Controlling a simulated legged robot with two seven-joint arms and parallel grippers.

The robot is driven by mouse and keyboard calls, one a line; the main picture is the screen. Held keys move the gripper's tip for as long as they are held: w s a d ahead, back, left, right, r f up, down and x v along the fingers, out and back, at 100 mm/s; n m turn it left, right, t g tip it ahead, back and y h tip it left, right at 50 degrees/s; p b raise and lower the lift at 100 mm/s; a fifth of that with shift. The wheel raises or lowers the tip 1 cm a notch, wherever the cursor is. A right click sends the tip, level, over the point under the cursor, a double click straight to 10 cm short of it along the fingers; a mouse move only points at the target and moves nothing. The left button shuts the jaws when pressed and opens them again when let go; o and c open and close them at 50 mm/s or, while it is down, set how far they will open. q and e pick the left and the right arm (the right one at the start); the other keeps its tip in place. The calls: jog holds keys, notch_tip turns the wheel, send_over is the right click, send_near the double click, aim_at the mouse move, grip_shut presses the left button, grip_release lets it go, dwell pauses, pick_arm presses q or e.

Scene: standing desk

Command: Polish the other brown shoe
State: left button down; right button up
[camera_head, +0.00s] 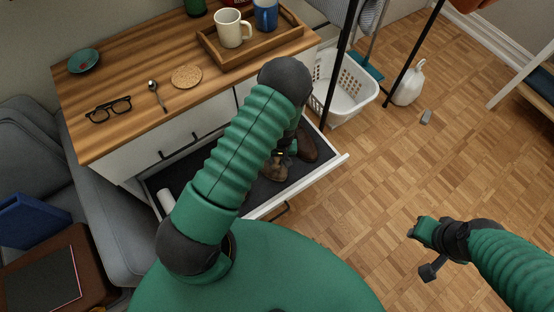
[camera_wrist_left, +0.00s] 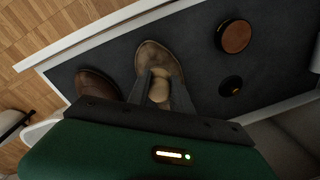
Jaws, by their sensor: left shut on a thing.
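In the wrist view, a darker, reddish-brown shoe (camera_wrist_left: 97,84) lies at the left of the open drawer and a duller, lighter brown shoe (camera_wrist_left: 157,56) lies beside it. My left gripper (camera_wrist_left: 160,90) is shut on a small tan applicator (camera_wrist_left: 159,88) at the lighter shoe; whether it touches is hard to tell. In the head view, my left arm hides much of the drawer; the dark shoe (camera_head: 306,147) and lighter shoe (camera_head: 274,170) show past it. My right gripper (camera_head: 424,231) hangs above the floor at the right, its fingers unclear.
An open brown tin (camera_wrist_left: 235,36) and a black round piece (camera_wrist_left: 231,86) lie in the drawer (camera_head: 322,172). A white roll (camera_head: 166,200) lies at its left end. A tray (camera_head: 265,57) with mugs stands on the desk. A white basket (camera_head: 345,95) stands behind.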

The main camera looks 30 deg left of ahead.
pick_arm(q)
jog(key=shift+a+f+b, duration=0.1)
jog(key=shift+f+b, duration=0.6)
jog(key=shift+f, duration=0.25)
